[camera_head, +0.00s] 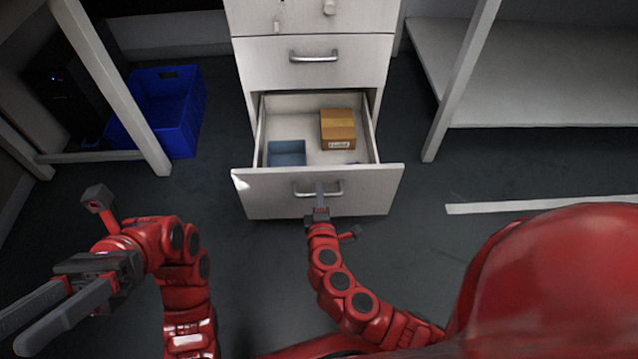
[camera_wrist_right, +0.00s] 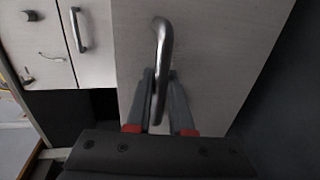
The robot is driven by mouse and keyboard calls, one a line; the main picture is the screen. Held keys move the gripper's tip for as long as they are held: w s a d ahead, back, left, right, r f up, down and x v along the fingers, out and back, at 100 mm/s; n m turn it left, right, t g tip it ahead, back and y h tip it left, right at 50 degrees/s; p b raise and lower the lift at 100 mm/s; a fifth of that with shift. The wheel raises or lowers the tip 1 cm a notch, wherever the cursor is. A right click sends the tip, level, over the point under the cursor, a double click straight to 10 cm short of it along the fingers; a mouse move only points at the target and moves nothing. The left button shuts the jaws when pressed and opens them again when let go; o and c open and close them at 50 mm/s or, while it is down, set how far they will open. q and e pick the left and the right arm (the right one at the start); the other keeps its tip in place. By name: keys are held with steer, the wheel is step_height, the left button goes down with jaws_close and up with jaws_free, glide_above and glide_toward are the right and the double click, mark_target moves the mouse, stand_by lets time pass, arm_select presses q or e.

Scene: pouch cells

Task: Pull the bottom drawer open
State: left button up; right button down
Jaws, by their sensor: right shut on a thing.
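The bottom drawer (camera_head: 260,206) of the white cabinet is pulled out, and its inside shows. It holds a brown cardboard box (camera_head: 338,128) and a blue-grey bin (camera_head: 287,153). My right gripper (camera_head: 319,190) is at the drawer front, shut on the metal bar handle (camera_head: 335,188). In the right wrist view the handle (camera_wrist_right: 161,50) runs between the two fingers of the right gripper (camera_wrist_right: 160,95). My left gripper (camera_head: 35,318) is at the lower left, away from the cabinet, with its two fingers apart and nothing between them.
A closed drawer with a handle (camera_head: 314,57) is above the open one. A white shelf unit (camera_head: 540,90) is at the right. Dark floor (camera_head: 250,270) in front is clear.

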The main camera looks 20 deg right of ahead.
arm_select(q)
steer(key=shift+s+a+t, duration=0.15)
steer(key=shift+s+t, duration=0.15)
arm_select(e)
steer(key=shift+s+a+f, duration=0.1)
steer(key=shift+s, duration=0.25)
steer(key=c, duration=0.8)
jaws_free()
steer(key=shift+c, duration=0.2)
